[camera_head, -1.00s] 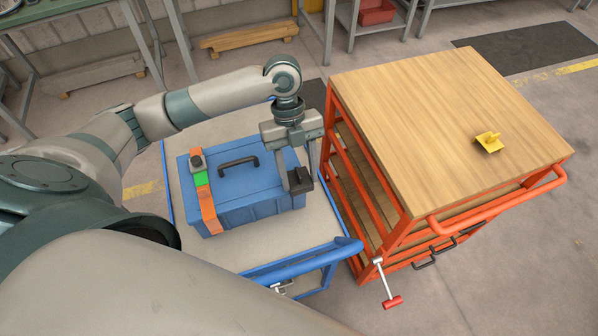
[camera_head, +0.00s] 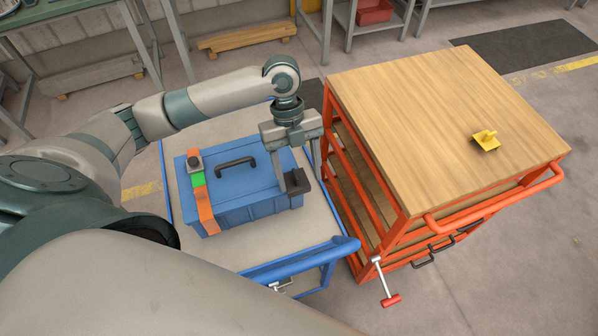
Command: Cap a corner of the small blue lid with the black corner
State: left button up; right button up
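The blue lid (camera_head: 225,175) tops a blue case (camera_head: 260,212) that stands on the pale cart top. A black handle (camera_head: 236,163) is on the lid. My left gripper (camera_head: 299,182) hangs at the lid's near right corner, fingers pointing down. It is shut on the black corner (camera_head: 304,185), a small dark piece at its fingertips. The piece is beside or over the lid corner; I cannot tell whether they touch. The gripper hides part of that corner. My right gripper is not in view.
An orange strap (camera_head: 206,216) with a green part and dark block crosses the lid's left side. The blue-railed cart (camera_head: 300,262) stands beside a red cart with a wooden top (camera_head: 440,125), close to the gripper. A yellow piece (camera_head: 486,142) lies on the wood.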

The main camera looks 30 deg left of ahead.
pick_arm(q)
jog(key=shift+s+a+f, duration=0.25)
jog(key=shift+s+f, duration=0.15)
jog(key=shift+f, duration=0.05)
jog(key=shift+w+a+r, duration=0.25)
jog(key=shift+r, duration=0.25)
jog(key=b+v, duration=0.4)
jog(key=v, duration=1.3)
jog(key=shift+w+d+r, duration=0.15)
jog(key=shift+d, duration=0.2)
jog(key=shift+d, duration=0.1)
